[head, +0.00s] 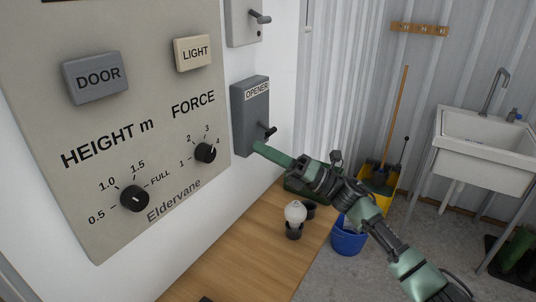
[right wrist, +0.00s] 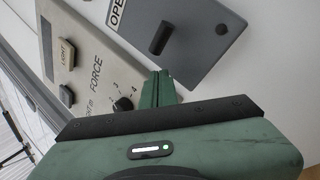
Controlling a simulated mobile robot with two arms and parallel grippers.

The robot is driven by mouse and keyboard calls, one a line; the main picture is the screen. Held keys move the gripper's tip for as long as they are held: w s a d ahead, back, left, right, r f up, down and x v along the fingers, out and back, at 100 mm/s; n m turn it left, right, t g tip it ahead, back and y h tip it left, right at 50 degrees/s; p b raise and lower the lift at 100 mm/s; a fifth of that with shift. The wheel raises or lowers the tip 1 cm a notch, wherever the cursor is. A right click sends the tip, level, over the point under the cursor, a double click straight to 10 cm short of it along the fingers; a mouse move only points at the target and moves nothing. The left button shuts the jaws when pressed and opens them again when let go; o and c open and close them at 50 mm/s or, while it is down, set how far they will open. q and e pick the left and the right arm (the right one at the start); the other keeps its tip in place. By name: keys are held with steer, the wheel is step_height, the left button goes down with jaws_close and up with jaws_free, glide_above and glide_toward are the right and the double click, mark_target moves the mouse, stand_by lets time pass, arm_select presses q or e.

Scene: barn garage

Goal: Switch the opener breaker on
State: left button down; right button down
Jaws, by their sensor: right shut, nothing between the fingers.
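The opener breaker (head: 247,118) is a dark grey box with an "OPENER" label, on the white wall right of the control panel. Its black lever (head: 270,131) sticks out low on the box's right side. In the right wrist view the breaker (right wrist: 205,60) fills the upper right, with the lever (right wrist: 161,38) just beyond my fingertips. My right gripper (head: 257,147) is shut and empty, its green fingertips just below the lever; a small gap shows in the right wrist view (right wrist: 161,76). Whether the tips touch the box is unclear. My left gripper is out of view.
The control panel (head: 150,130) with DOOR and LIGHT buttons and two knobs is left of the breaker. Another grey lever box (head: 240,20) is above. Below are a wooden bench (head: 245,255) with a bulb (head: 295,213), and a blue bucket (head: 347,240).

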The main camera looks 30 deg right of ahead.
steer(key=shift+d+r, duration=0.35)
steer(key=shift+d, duration=0.5)
